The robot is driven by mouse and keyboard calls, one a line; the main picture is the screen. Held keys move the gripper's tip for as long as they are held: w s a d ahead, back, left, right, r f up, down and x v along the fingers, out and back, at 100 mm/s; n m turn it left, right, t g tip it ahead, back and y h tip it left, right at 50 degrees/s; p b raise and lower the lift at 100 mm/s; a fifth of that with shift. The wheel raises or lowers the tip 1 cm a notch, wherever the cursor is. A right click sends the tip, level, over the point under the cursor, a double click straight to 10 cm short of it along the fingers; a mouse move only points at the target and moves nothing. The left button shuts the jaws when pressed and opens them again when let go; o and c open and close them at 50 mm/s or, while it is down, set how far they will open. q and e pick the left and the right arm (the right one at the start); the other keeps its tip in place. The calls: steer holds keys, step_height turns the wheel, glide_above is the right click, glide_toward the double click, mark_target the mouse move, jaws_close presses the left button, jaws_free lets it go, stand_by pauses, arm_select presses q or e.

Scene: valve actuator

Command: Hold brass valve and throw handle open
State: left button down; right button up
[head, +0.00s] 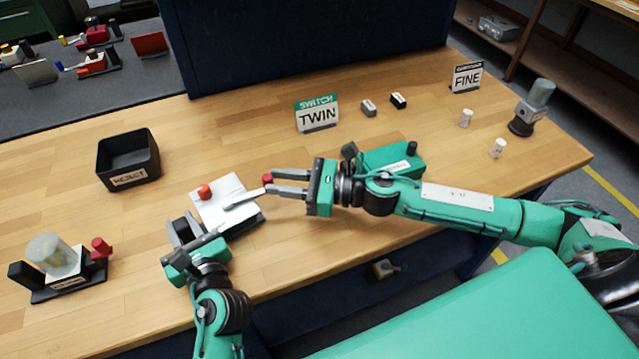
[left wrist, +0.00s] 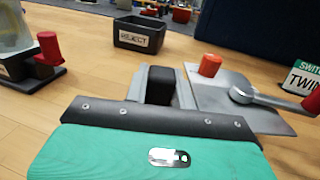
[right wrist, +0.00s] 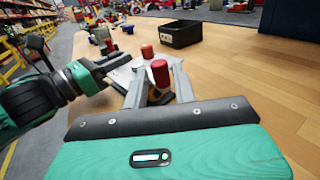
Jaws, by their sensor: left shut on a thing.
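The valve fixture is a pale grey plate (head: 222,186) with an orange-red knob (head: 204,191) and a grey lever handle (head: 245,198) tipped by a red knob (head: 267,179). No brass colour shows on it. My left gripper (head: 192,231) is at the plate's near left side. In the left wrist view its fingers are shut on a black block (left wrist: 161,86) beside the plate. My right gripper (head: 282,182) is open, its fingers pointing left at the lever's end. In the right wrist view the red knob (right wrist: 160,73) shows between the two fingers.
A black reject bin (head: 128,160) stands at the back left. A fixture with a clear cylinder (head: 48,255) stands at the front left. A TWIN sign (head: 317,115), a FINE sign (head: 466,77) and several small parts stand at the back right. Bare wood lies between bin and sign.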

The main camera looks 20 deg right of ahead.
steer(key=shift+v, duration=4.55)
